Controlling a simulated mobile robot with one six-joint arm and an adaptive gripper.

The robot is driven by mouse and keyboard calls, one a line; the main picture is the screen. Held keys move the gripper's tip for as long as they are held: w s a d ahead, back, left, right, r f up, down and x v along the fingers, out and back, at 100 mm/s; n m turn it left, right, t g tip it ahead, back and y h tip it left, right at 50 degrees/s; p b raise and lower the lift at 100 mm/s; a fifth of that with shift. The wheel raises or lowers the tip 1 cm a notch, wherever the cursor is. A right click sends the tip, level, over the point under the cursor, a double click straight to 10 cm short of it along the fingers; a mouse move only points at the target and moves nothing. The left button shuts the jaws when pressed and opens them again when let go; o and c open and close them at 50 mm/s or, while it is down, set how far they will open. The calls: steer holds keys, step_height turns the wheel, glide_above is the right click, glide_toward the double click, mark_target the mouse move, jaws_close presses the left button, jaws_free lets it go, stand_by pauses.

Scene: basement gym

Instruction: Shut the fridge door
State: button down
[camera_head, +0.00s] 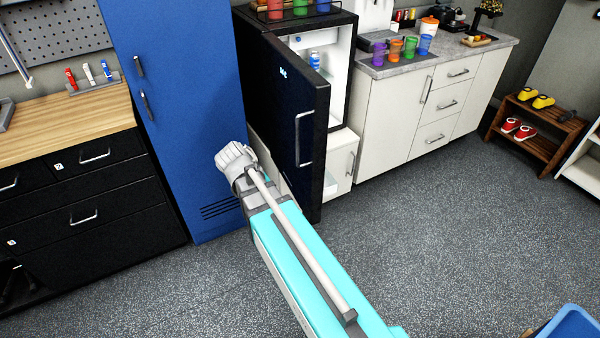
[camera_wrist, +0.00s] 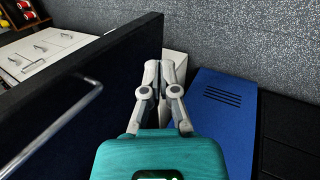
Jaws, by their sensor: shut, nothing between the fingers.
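The black fridge (camera_head: 349,40) stands open, and its white inside (camera_head: 335,60) shows. Its dark door (camera_head: 290,105) is swung out toward me, hinged at the left. The silver door handle (camera_head: 299,140) is on the outer face. The door (camera_wrist: 75,70) fills the left of the wrist view, with the handle (camera_wrist: 55,125) nearer the camera. My gripper (camera_wrist: 165,65) is shut and empty, on the outer side of the door and close to its face. I cannot tell whether the fingers touch it.
A blue locker (camera_head: 185,100) stands just left of the fridge, close to my arm. A white counter (camera_head: 390,125) with drawers stands to the right, with coloured cups on top. A small wooden rack (camera_head: 535,135) with shoes is farther right. The grey floor (camera_head: 420,230) in front is clear.

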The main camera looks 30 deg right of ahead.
mark_target(305, 160)
steer(key=w+d+f+m+h+b, duration=0.1)
steer(key=w+f+h+b, duration=0.2)
steer(key=w+h+b, duration=0.9)
steer(key=b, duration=0.5)
steer(key=shift+b, duration=0.3)
steer(key=shift+d, duration=0.1)
steer(key=d, duration=1.3)
steer(key=shift+s+d, duration=0.25)
steer(key=shift+d, duration=0.15)
